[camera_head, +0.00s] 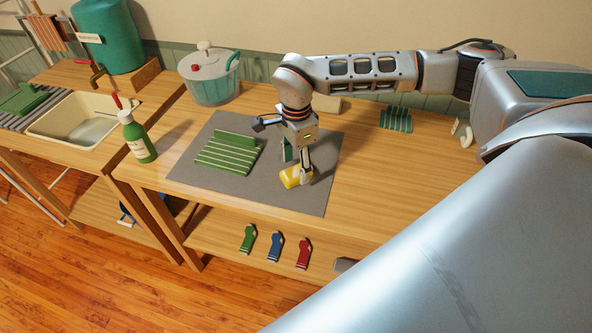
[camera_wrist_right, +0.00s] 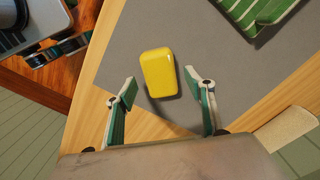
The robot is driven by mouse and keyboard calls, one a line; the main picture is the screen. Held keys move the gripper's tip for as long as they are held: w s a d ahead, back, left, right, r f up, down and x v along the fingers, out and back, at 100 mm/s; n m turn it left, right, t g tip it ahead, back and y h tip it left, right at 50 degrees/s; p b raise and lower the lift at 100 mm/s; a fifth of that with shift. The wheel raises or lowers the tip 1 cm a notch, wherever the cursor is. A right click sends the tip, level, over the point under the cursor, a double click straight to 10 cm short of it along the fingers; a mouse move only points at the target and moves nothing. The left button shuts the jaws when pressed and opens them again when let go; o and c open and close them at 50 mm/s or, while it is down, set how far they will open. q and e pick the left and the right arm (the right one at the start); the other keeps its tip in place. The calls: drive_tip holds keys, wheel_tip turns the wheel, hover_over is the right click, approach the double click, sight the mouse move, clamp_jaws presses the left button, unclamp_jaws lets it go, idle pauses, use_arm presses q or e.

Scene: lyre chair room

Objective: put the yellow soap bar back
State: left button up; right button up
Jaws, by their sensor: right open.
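The yellow soap bar (camera_head: 290,177) lies on the grey mat (camera_head: 316,196) near its front right part. It also shows whole in the right wrist view (camera_wrist_right: 158,72). My right gripper (camera_head: 296,165) is directly over the soap, pointing down. In the right wrist view my right gripper (camera_wrist_right: 163,86) is open, with one finger on each side of the near end of the soap. A gap shows between each finger and the soap. My left gripper is not seen in the head view.
A green bottle (camera_head: 138,138) stands left of the mat, with a sink (camera_head: 78,122) beyond. A lidded bowl (camera_head: 211,78) stands behind. A second green ribbed piece (camera_head: 396,119) lies at the back right. Several coloured items, one blue (camera_head: 275,246), are on the lower shelf. The right tabletop is mostly clear.

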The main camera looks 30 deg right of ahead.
sight(296, 171)
wheel_tip(296, 171, up, 9)
drive_tip(key=shift+r, duration=0.15)
idle(0.7)
